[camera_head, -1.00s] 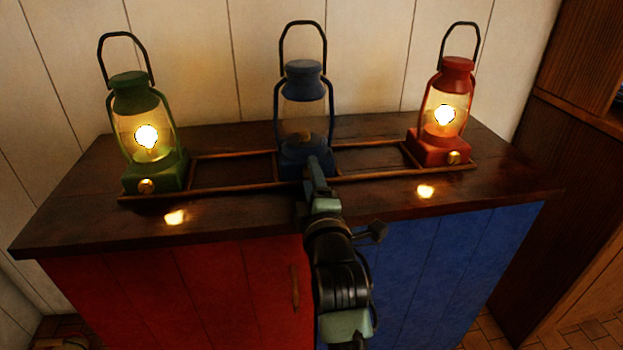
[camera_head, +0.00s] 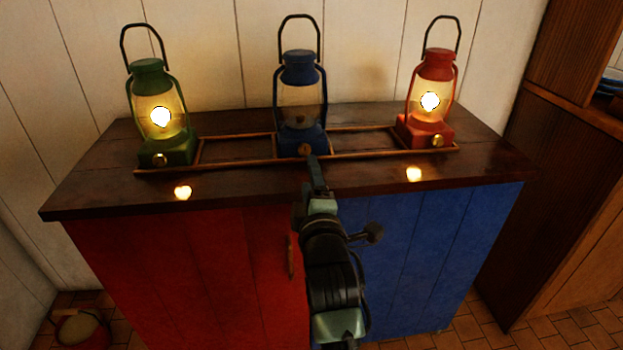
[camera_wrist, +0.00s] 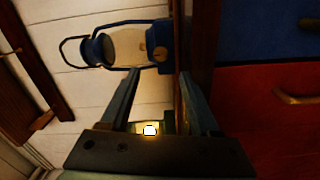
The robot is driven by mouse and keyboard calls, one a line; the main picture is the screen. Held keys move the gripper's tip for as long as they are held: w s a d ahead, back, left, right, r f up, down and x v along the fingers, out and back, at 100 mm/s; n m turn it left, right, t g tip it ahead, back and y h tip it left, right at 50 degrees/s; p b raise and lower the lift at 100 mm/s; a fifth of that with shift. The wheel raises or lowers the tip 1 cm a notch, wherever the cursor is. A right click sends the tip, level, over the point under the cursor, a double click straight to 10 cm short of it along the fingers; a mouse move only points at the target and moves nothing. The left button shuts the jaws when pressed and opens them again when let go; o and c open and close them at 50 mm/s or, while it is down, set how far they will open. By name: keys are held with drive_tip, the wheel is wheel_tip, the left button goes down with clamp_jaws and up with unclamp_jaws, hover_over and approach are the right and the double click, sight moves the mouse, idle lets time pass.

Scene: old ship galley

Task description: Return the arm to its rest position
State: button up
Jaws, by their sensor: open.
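My gripper (camera_head: 314,172) is in front of the blue lantern near the counter's front edge, its fingers apart and empty. In the wrist view my gripper (camera_wrist: 160,90) shows two spread fingers with the blue lantern (camera_wrist: 125,47) beyond them, apart from it. The blue lantern (camera_head: 303,140) stands upright and unlit in the middle of the wooden rack (camera_head: 235,162). The green lantern (camera_head: 175,157) on the left and the red lantern (camera_head: 414,132) on the right stand upright and glow.
The dark wooden counter top (camera_head: 90,190) sits on a cabinet with a red door (camera_head: 190,270) and a blue door (camera_head: 430,240). A tall wooden cupboard (camera_head: 545,160) stands to the right. A round container (camera_head: 80,328) lies on the tiled floor at lower left.

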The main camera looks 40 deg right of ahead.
drive_tip(key=shift+r, duration=0.1)
drive_tip(key=a+r+m+t+y, duration=0.35)
drive_tip(key=a+r+t, duration=0.25)
drive_tip(key=a+r, duration=1.4)
drive_tip(key=s+a+r+m+t+y, duration=0.3)
drive_tip(key=s+a+r, duration=0.4)
drive_tip(key=s+r, duration=0.15)
drive_tip(key=s+a+r+m+t+y, duration=0.35)
drive_tip(key=s+a+r, duration=0.35)
drive_tip(key=r, duration=0.3)
wheel_tip(320, 180, up, 29)
drive_tip(key=w+p, duration=0.1)
drive_tip(key=p, duration=2.8)
drive_tip(key=shift+d+f, duration=0.15)
drive_tip(key=shift+d, duration=0.25)
drive_tip(key=shift+o, duration=0.3)
